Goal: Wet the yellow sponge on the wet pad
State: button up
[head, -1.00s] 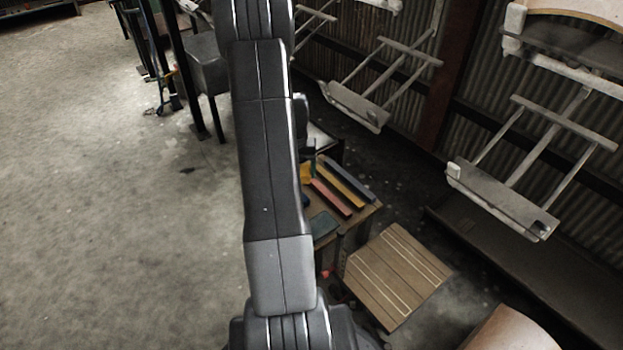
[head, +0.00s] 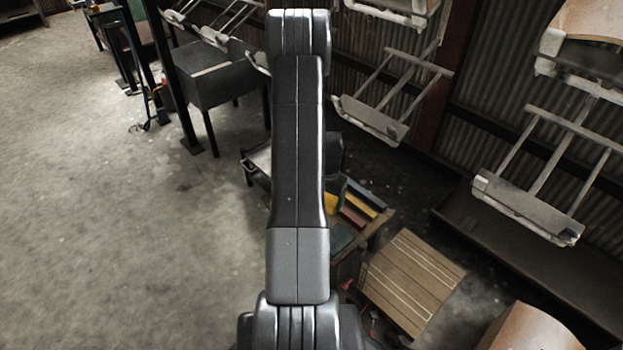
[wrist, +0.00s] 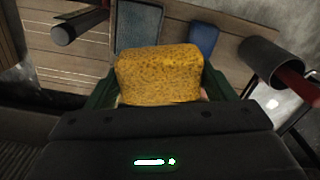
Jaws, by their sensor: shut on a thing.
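The yellow sponge (wrist: 158,75) is a rough, speckled block in the wrist view. My gripper (wrist: 158,88) is shut on it, with a dark green finger at each side. Beyond the sponge, a grey-green pad (wrist: 139,28) and a smaller blue pad (wrist: 203,39) lie on a brown wooden top. I cannot tell which of them is the wet pad. The sponge looks apart from both. The grey-green pad also shows in the head view (head: 343,239), beside my arm. My gripper and the sponge are not clearly visible there, where my arm blocks the view.
Red, yellow and blue bars (head: 358,208) lie on the small table. A slatted wooden board (head: 412,283) is right of it. Pale hanger frames (head: 525,209) hang at right. The floor at left is clear.

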aim_at(336, 239)
jog(key=shift+s+d+f+m+b, duration=0.5)
jog(key=shift+d+f, duration=0.15)
jog(key=shift+f, duration=1.65)
jog(key=shift+s+d+f+m+b, duration=0.5)
jog(key=shift+d+f+b, duration=0.1)
jog(key=shift+f, duration=1.7)
jog(key=shift+s+d+f+m+b, duration=0.45)
jog(key=shift+d+f, duration=0.2)
jog(key=shift+f, duration=1.65)
jog(key=shift+f+b, duration=0.55)
jog(key=shift+b, duration=0.1)
jog(key=shift+r, duration=0.1)
notch_tip(336, 239, up, 7)
jog(key=p, duration=0.3)
jog(key=shift+p, duration=0.35)
